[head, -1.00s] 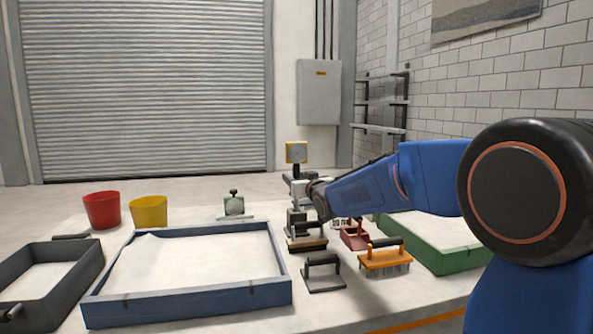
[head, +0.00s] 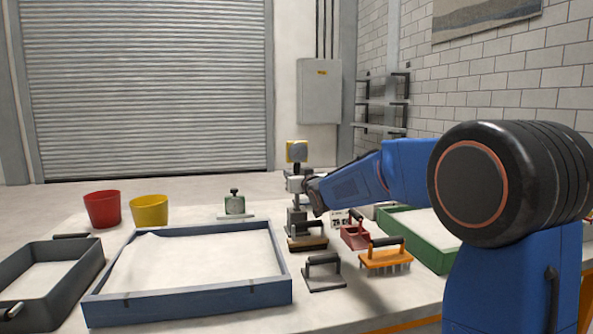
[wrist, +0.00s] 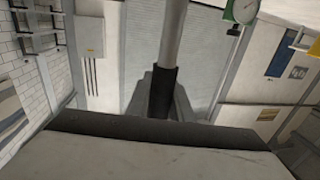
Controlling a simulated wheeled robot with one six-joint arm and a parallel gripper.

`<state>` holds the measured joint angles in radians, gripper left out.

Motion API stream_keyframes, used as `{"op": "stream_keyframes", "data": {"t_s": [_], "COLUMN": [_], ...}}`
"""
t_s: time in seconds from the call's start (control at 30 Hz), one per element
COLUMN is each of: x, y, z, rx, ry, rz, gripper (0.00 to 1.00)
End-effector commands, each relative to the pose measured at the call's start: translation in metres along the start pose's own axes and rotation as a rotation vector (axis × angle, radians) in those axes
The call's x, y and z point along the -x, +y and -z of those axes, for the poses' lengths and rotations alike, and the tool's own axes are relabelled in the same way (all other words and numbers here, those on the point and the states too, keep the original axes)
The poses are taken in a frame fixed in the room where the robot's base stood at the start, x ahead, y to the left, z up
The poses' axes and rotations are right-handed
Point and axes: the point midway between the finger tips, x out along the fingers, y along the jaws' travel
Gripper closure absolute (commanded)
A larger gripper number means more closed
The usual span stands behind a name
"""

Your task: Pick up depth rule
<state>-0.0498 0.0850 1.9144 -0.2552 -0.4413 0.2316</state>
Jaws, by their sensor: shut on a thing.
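My gripper (head: 296,186) is shut on the depth rule, above the far right part of the bench. In the wrist view the held piece shows as a grey rod (wrist: 174,35) with a black sleeve (wrist: 162,90), clasped between the dark fingers. In the head view a yellow square head (head: 297,151) on a short black stem stands above my gripper and seems to belong to the held thing. The rod's far end is out of the wrist view.
A blue-framed sandbed (head: 190,303) fills the middle. A black-handled float (head: 323,272), an orange rake (head: 386,258) and a red tool (head: 354,236) lie close by, left of a green tray (head: 430,255). Red (head: 102,209) and yellow (head: 149,210) buckets and a green dial device (head: 235,204) stand behind.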

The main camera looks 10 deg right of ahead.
Motion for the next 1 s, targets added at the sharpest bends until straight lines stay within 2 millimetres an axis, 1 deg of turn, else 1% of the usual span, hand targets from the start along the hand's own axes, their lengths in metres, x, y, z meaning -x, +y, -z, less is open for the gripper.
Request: {"op": "stream_keyframes", "data": {"t_s": [0.13,0.23,0.37,0.6,1.0], "x": [0.0,0.0,0.001,0.0,0.0], "y": [0.0,0.0,0.0,0.0,0.0], "z": [0.002,0.01,0.031,0.074,0.12], "rx": [0.0,0.0,0.001,0.0,0.0], "ry": [0.001,0.002,0.004,0.003,0.002], "rz": [0.0,0.0,0.0,0.0,0.001], "gripper": [0.94,0.94,0.94,0.94,0.94]}}
